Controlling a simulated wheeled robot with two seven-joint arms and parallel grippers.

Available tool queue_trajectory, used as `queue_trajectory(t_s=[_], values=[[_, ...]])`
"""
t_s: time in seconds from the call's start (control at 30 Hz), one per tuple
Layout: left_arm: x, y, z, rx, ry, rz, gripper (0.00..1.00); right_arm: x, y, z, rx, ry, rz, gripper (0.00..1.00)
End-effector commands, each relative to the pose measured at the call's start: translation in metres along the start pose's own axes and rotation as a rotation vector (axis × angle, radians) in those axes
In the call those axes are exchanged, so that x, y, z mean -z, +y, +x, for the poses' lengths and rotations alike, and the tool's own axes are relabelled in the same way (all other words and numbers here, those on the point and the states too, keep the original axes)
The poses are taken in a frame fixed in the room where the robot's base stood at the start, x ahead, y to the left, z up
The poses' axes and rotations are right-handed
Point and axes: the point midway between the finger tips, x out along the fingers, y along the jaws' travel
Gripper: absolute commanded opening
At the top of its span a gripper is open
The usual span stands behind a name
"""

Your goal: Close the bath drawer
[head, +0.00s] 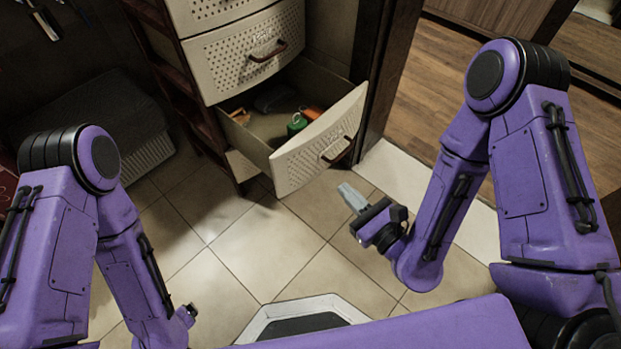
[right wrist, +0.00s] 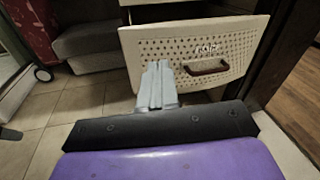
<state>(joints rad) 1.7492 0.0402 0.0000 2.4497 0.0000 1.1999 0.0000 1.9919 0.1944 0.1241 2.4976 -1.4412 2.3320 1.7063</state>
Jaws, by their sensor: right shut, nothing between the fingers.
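The bath drawer (head: 318,142) is the lowest drawer of a cream cabinet with perforated fronts. It stands pulled out, with a dark red-brown handle and several small items inside, one of them green (head: 297,124). Its front also shows in the right wrist view (right wrist: 155,50), with the handle right of the fingers. My right gripper (head: 347,192) is shut and empty, in front of the drawer and low near its right side; in the wrist view its grey fingers (right wrist: 157,82) point at the drawer front. I see no contact. My left arm is at the left; its fingers are not visible.
A shut drawer (head: 243,50) is above the open one. A dark wooden post (head: 385,80) stands close to the drawer's right. A grey box-like seat (head: 100,115) is at the left. The tiled floor (head: 270,235) in front is clear.

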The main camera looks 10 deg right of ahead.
Motion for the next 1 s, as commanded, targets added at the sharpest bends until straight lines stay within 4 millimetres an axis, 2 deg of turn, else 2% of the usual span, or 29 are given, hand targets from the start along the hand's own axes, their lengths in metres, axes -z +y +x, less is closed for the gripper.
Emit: queue_trajectory(t_s=[0.03, 0.17, 0.33, 0.5, 0.7, 0.83, 1.0], values=[[-0.006, 0.001, 0.014, 0.0, 0.0, 0.0, 0.9, 0.009, 0.002, 0.002, -0.003, -0.027, 0.065, 0.0], [-0.008, 0.002, 0.02, 0.0, 0.001, 0.0, 0.9, 0.003, 0.003, 0.007, -0.01, -0.06, 0.139, 0.0], [-0.017, 0.004, 0.041, 0.0, 0.001, 0.0, 0.9, 0.004, 0.004, 0.031, -0.013, -0.063, 0.136, 0.0], [-0.014, 0.003, 0.034, 0.0, 0.001, 0.0, 0.9, -0.005, 0.003, 0.069, -0.012, -0.061, 0.135, 0.0], [-0.015, 0.004, 0.037, 0.0, 0.001, 0.0, 0.9, -0.005, 0.004, 0.111, -0.011, -0.058, 0.136, 0.0], [-0.016, 0.004, 0.04, 0.0, 0.0, 0.0, 0.9, -0.006, 0.004, 0.13, -0.01, -0.057, 0.137, 0.0], [-0.017, 0.004, 0.041, 0.0, 0.0, 0.0, 0.9, -0.007, 0.004, 0.142, -0.01, -0.055, 0.138, 0.0]])
